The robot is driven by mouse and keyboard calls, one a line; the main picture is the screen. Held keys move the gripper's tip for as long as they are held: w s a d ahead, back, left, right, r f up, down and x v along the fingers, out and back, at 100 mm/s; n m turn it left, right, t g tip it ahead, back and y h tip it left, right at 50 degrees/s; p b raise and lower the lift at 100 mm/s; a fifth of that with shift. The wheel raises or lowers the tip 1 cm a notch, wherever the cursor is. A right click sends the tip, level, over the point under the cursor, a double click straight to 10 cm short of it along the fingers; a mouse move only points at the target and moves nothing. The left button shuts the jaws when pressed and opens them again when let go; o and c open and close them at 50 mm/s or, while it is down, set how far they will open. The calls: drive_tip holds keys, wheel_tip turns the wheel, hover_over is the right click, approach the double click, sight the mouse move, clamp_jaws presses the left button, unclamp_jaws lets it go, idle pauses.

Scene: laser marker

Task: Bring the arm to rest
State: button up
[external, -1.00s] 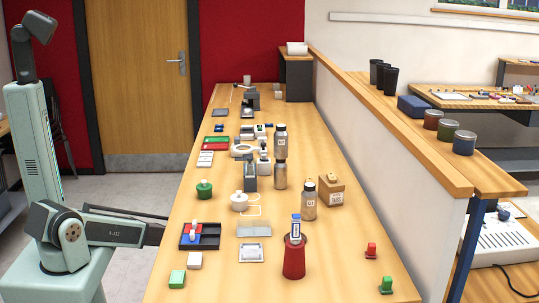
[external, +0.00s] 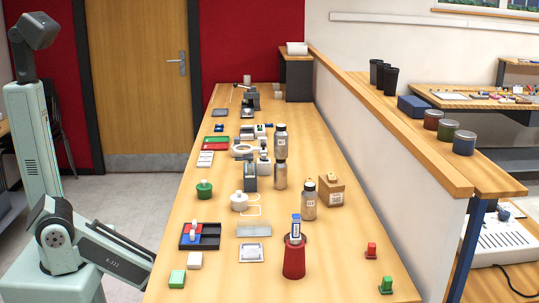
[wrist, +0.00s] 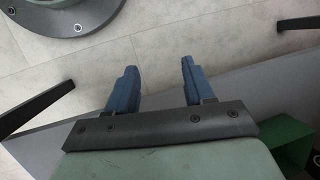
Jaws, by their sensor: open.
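My gripper (wrist: 159,66) shows in the wrist view with its two blue fingers spread apart and nothing between them. It is over pale floor tiles (wrist: 180,50), with a round green-grey base part at the upper left of that view. In the external view my arm is at the left, beside the long wooden table (external: 215,285). Its lower link slopes down to the right by the table's near left edge. I cannot make out the gripper's fingers in the external view.
In the wrist view a grey surface edge crosses below the fingers.

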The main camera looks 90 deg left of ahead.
drive_tip(key=s+d+r+g+h, duration=0.1)
drive_tip(key=s+d, duration=0.4)
drive_tip(key=d, duration=0.4)
drive_tip(key=s+d+r+g+h, duration=0.1)
drive_tip(key=s+d, duration=0.4)
drive_tip(key=d, duration=0.5)
drive_tip(key=shift+s+r+g, duration=0.2)
drive_tip(key=shift+r+g, duration=0.35)
drive_tip(key=shift+g, duration=0.05)
drive_tip(key=shift+d, duration=0.1)
